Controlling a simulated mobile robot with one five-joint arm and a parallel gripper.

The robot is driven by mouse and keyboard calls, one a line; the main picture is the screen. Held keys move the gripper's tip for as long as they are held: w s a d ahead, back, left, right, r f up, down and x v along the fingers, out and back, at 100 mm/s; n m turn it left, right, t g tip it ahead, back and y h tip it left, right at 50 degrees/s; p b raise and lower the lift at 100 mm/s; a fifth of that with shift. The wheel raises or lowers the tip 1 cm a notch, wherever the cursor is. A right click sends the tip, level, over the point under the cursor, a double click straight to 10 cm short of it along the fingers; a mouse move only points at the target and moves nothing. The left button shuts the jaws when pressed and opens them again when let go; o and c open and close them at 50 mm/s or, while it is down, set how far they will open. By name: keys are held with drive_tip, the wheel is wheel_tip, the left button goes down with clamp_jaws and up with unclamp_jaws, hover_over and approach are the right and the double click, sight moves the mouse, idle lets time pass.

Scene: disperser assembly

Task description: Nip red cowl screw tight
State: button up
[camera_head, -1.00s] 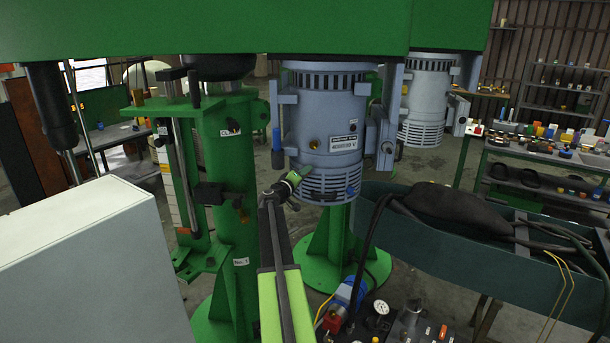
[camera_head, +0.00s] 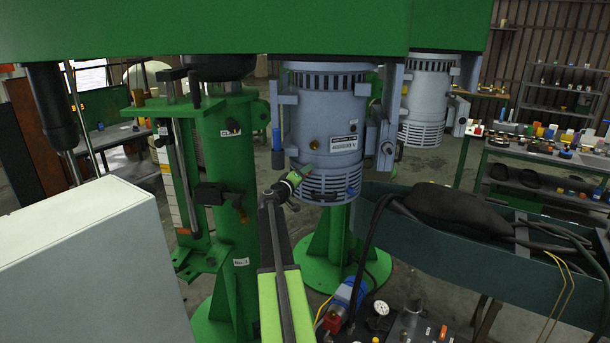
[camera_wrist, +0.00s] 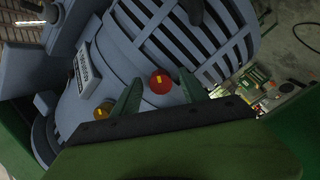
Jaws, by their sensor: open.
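The red cowl screw (camera_wrist: 160,84) shows in the wrist view as a round red head with a small yellow mark, on the grey-blue motor housing. My gripper (camera_wrist: 160,75) is open, with one green finger on each side of the red screw in that view. I cannot tell whether the fingers touch it. In the head view my gripper (camera_head: 299,174) is at the lower front of the grey-blue motor (camera_head: 327,115), and the red screw is hidden there. A yellow screw (camera_wrist: 104,109) sits left of the red one in the wrist view; a yellow screw also shows in the head view (camera_head: 314,144).
A blue knob (camera_head: 351,191) is low on the motor's right. A green column (camera_head: 228,170) stands left of the motor, with a green beam (camera_head: 200,28) above. A dark teal trough (camera_head: 480,260) with hoses lies to the right. A pale cabinet (camera_head: 85,270) fills the lower left.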

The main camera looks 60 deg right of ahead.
drive_tip(key=a, duration=1.7)
drive_tip(key=shift+s+a, duration=0.2)
drive_tip(key=shift+s, duration=0.2)
